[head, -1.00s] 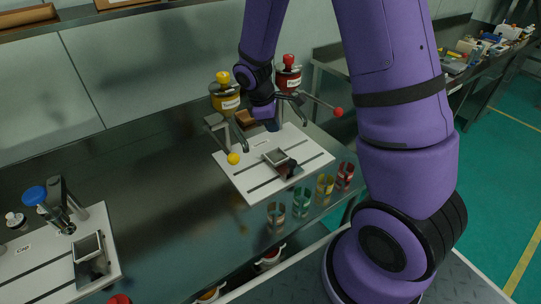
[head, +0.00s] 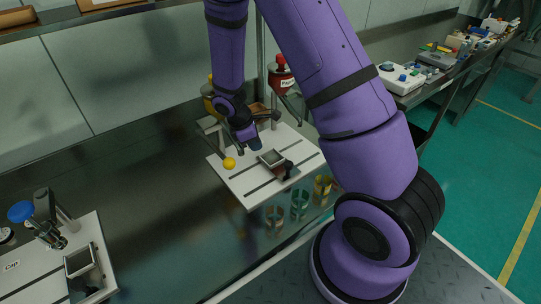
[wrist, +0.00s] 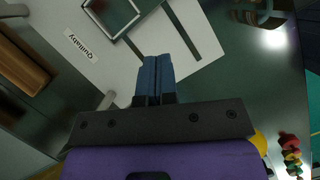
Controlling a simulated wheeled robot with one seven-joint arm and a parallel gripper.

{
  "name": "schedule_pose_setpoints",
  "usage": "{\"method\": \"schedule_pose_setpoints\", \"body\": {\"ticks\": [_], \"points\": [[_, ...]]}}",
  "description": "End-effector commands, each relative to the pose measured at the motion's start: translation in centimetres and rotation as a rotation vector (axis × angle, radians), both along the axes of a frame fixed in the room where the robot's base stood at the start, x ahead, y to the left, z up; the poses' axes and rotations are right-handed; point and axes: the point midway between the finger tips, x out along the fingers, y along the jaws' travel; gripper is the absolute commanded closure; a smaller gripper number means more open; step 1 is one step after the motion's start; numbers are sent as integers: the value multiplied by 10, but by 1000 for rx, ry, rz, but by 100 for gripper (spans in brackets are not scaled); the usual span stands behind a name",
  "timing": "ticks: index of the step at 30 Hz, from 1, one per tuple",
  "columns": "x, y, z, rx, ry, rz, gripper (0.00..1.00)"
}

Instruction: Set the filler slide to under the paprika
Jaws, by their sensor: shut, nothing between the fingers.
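The filler slide, a square grey frame (head: 271,158) with a dark handle (head: 288,170), lies on a white slotted board (head: 241,190). Its frame also shows at the top of the wrist view (wrist: 112,14). The red-lidded paprika container (head: 281,80) stands behind the board, partly hidden by my arm. A yellow-lidded container (head: 209,98) stands to its left, mostly hidden by my arm. My gripper (head: 256,145) points down over the board, just behind the slide frame and apart from it. In the wrist view its dark blue fingers (wrist: 156,72) are together and empty.
A lever with a yellow ball (head: 229,163) sticks out at the board's left. Several spice glasses (head: 300,203) stand in front. A second white board with a blue-capped device (head: 22,211) is at the left. Steel counter between the boards is clear.

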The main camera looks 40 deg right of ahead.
Motion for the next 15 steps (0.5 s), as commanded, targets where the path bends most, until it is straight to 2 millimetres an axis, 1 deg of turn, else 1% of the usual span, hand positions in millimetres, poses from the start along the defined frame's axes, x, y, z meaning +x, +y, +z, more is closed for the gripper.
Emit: {"method": "schedule_pose_setpoints", "body": {"ticks": [5, 15], "points": [[-4, -7, -20, -1, 4, 0, 100], [-13, -25, -73, -1, 4, 0, 100]]}}
